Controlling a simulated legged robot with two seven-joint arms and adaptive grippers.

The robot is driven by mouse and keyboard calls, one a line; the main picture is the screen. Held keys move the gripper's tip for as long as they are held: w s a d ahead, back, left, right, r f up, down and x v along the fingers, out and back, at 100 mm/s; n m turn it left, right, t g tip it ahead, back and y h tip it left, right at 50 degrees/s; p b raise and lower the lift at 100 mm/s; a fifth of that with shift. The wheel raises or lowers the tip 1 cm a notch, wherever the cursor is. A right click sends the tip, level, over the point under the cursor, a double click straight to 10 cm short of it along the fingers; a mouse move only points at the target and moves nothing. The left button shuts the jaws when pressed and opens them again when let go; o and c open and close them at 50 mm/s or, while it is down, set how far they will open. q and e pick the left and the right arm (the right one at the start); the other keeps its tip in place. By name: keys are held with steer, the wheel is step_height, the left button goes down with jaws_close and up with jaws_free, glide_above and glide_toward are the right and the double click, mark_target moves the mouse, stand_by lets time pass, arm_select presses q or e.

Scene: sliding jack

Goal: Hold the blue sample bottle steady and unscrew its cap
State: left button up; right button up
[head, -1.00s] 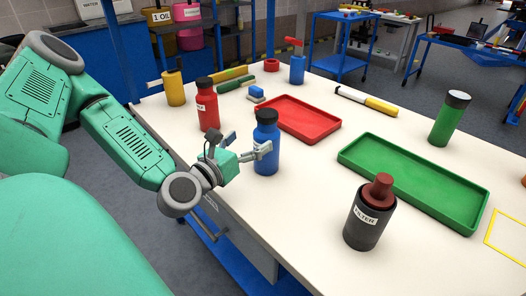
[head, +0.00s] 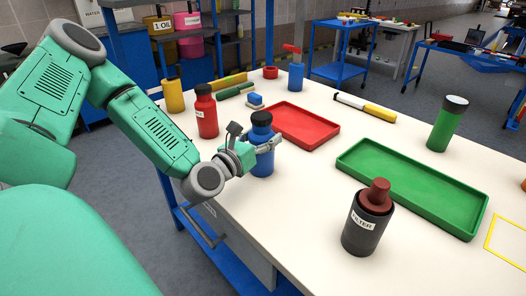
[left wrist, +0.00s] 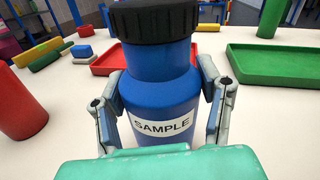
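The blue sample bottle (head: 262,164) stands upright on the table with its black cap (head: 261,119) on. In the left wrist view the bottle (left wrist: 160,85) fills the middle, its SAMPLE label facing me and its cap (left wrist: 168,20) cut by the top edge. My left gripper (head: 264,143) is at the bottle's upper body, below the cap. In the left wrist view the left gripper (left wrist: 160,82) has one finger on each side of the bottle, very close to it. I cannot tell whether both press on it. My right gripper is not in view.
A red bottle (head: 206,112) stands left of the blue one. A red tray (head: 325,145) lies behind it, a green tray (head: 411,192) to the right. A dark FILTER bottle (head: 365,229) stands at the front. The table between the blue bottle and the green tray is clear.

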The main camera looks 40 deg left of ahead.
mark_target(263, 114)
arm_select(q)
steer(key=shift+d, duration=0.1)
steer(key=shift+r, duration=0.1)
steer(key=shift+r, duration=0.25)
step_height(263, 114, up, 9)
steer(key=p, duration=0.3)
steer(key=shift+r, duration=0.2)
steer(key=o, duration=0.7)
steer(key=c, duration=1.1)
